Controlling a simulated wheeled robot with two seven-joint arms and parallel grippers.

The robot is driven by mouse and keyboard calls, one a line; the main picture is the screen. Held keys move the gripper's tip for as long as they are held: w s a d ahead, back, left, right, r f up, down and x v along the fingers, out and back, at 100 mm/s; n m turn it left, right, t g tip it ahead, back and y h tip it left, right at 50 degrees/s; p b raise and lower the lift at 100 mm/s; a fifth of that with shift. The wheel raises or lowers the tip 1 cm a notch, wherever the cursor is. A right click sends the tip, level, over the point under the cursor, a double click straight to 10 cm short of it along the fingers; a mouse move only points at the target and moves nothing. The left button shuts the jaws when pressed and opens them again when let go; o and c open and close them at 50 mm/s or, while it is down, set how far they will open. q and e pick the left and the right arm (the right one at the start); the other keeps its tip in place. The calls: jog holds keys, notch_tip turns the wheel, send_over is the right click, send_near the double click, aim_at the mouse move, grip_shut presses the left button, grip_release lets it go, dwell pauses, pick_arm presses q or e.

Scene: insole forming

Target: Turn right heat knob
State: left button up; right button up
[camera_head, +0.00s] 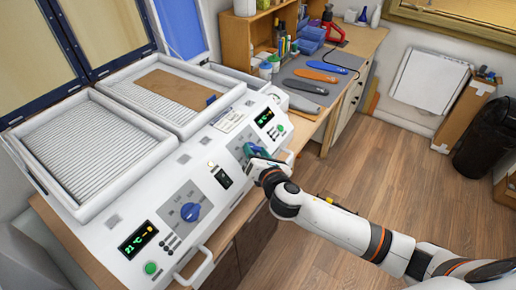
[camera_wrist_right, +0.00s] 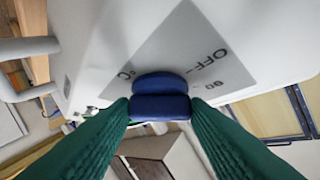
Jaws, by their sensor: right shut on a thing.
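The right heat knob is blue and sits on a grey dial plate marked "OFF" on the white machine's sloped front panel. In the right wrist view the knob (camera_wrist_right: 160,100) is between the two green fingers of my right gripper (camera_wrist_right: 160,112), which is shut on it. In the head view my right gripper (camera_head: 259,156) is at the right dial and mostly hides the knob. The left heat knob (camera_head: 190,212), also blue, sits on its own dial plate nearer the left end. My left gripper is not in view.
The left display (camera_head: 138,240) reads 21 °C and the right display (camera_head: 264,117) is lit green. White handles (camera_head: 194,270) stick out from the machine's front. A brown sheet (camera_head: 178,90) lies on the ribbed right bed. The wooden floor (camera_head: 400,180) in front is open.

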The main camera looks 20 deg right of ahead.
jog(key=m+g+h, duration=0.1)
jog(key=m+h, duration=0.1)
jog(key=m, duration=0.1)
jog(key=m+g+h, duration=0.1)
jog(key=m, duration=0.1)
jog(key=shift+w+a+r+g+h, duration=0.1)
jog(key=shift+a+r+g+h, duration=0.2)
jog(key=shift+a, duration=0.1)
jog(key=m+g, duration=0.1)
jog(key=m, duration=0.1)
jog(key=m+g+h, duration=0.1)
jog(key=shift+w+a+r+m+h, duration=0.1)
jog(key=shift+w+r+m+h, duration=0.1)
jog(key=shift+m+h, duration=0.15)
jog(key=m+g, duration=0.3)
jog(key=m, duration=0.1)
jog(key=shift+w+r+g+h, duration=0.2)
jog(key=shift+g+h, duration=0.15)
jog(key=shift+g, duration=0.05)
jog(key=shift+w+r+m+g, duration=0.1)
jog(key=shift+w+m+g, duration=0.1)
jog(key=shift+m+g, duration=1.35)
jog(key=o, duration=1)
